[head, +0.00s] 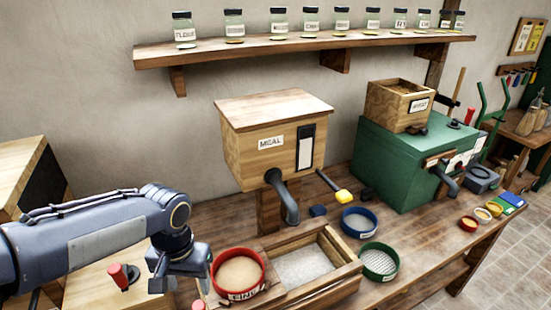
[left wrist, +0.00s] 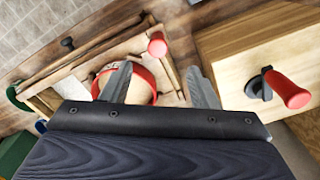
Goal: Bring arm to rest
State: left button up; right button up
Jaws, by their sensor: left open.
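My left arm comes in from the left in the head view, and its gripper (head: 180,280) points down beside the red-rimmed sieve (head: 239,291). In the left wrist view, the two fingers of the left gripper (left wrist: 160,86) stand wide apart with nothing between them held. The red sieve (left wrist: 151,81) shows partly behind one finger there. A red-handled lever (head: 120,276) is to the left of the gripper, and it also shows in the left wrist view (left wrist: 288,90). My right gripper is in neither view.
A wooden drawer tray (head: 345,276) with pale meal lies right of the sieve. The meal box (head: 262,142) with its grey spout stands behind. A green mill box (head: 385,165), blue sieve (head: 359,223) and green sieve (head: 379,262) are further right. A jar shelf (head: 300,45) hangs above.

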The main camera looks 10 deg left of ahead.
pick_arm(q)
jog(key=shift+s+a+r, duration=0.1)
jog(key=shift+s+r, duration=0.05)
jog(key=shift+s, duration=0.25)
jog(key=s+d+r+n+t+h, duration=0.1)
jog(key=s+t+h, duration=0.2)
jog(key=s, duration=0.7)
jog(key=shift+s+d+t+h+b, duration=0.25)
jog(key=shift+s+t+h+b, duration=0.15)
jog(key=shift+t, duration=0.9)
